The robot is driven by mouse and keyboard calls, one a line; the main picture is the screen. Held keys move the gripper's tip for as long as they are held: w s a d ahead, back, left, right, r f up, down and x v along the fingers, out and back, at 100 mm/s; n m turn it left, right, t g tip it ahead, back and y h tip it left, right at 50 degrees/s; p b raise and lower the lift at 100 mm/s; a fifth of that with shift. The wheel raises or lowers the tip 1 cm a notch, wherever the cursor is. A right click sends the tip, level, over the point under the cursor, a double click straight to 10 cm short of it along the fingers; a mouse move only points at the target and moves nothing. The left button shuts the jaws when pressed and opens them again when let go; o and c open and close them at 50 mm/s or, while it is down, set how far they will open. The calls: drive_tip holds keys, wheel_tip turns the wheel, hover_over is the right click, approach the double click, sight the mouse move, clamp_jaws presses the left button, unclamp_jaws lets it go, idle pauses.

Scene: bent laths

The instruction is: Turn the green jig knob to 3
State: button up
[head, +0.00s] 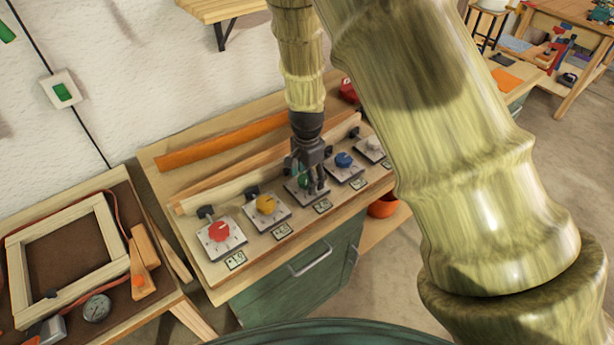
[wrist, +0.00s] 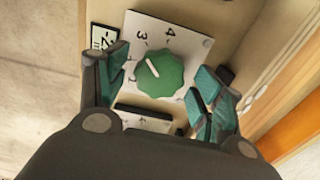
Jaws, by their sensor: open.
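The green jig knob (wrist: 160,74) sits on a white numbered plate (wrist: 190,45) in the wrist view. Its white line points up and left, below the printed 3, at a mark too small to read surely. In the head view the knob (head: 303,181) is mostly hidden behind my gripper (head: 314,182). My gripper is open, its fingers over the plate. In the wrist view one teal-padded finger is left of the knob and the others are right of it, with visible gaps between fingers and knob.
A red knob (head: 219,231) and a yellow knob (head: 266,204) stand left of the green one, a blue knob (head: 344,160) and a white knob (head: 373,143) right. Each plate has a black piece behind it. Wooden laths and an orange lath (head: 220,143) lie behind.

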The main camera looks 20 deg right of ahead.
drive_tip(key=shift+r, duration=0.1)
wheel_tip(320, 180, up, 12)
idle(0.7)
drive_tip(key=shift+s, duration=0.1)
idle(0.3)
